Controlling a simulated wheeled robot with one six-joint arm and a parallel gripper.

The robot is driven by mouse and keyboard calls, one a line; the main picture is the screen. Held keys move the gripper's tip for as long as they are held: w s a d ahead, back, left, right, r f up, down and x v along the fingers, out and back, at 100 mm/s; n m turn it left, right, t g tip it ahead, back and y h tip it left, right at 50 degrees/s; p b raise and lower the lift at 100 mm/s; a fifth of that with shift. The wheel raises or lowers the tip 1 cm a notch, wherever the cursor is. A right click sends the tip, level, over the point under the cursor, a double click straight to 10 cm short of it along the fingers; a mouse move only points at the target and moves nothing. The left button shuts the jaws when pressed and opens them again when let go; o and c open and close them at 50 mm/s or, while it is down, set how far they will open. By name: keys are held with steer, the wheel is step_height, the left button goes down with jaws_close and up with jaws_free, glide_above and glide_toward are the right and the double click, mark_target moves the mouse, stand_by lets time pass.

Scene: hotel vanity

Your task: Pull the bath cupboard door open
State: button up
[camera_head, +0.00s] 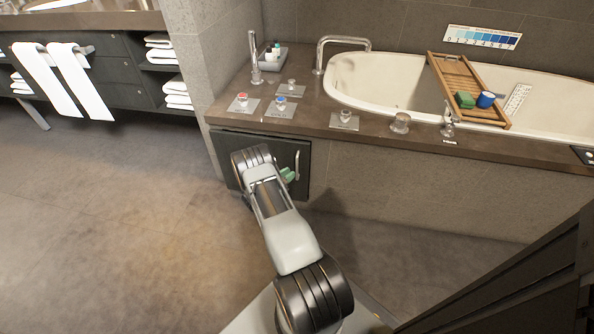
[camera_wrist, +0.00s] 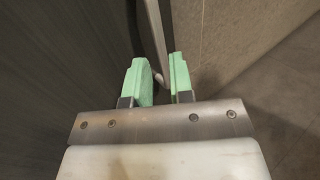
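The bath cupboard door (camera_head: 230,146) is a dark panel under the left end of the bath deck. It looks closed in the head view. Its upright bar handle (camera_head: 297,163) is near the door's right edge. My gripper (camera_head: 288,174) is at the handle's lower part, partly hidden by my arm. In the wrist view, my two green fingers stand apart, and the handle (camera_wrist: 154,40) runs down into the gap between their tips. A gap shows beside the handle's lower end; I cannot tell whether either finger touches it. The door (camera_wrist: 65,70) fills the left of that view.
The stone bath deck (camera_head: 375,133) overhangs above the door. It carries taps, small labelled plates and a tray of bottles. A wooden caddy (camera_head: 455,80) spans the bathtub (camera_head: 385,80). The floor (camera_head: 110,220) left of my arm is clear. A vanity with towels stands behind left.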

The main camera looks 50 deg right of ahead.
mark_target(297, 178)
steer(key=shift+d+b, duration=0.55)
steer(key=shift+d, duration=2.1)
steer(key=shift+c, duration=0.3)
jaws_close()
steer(key=shift+s, duration=0.1)
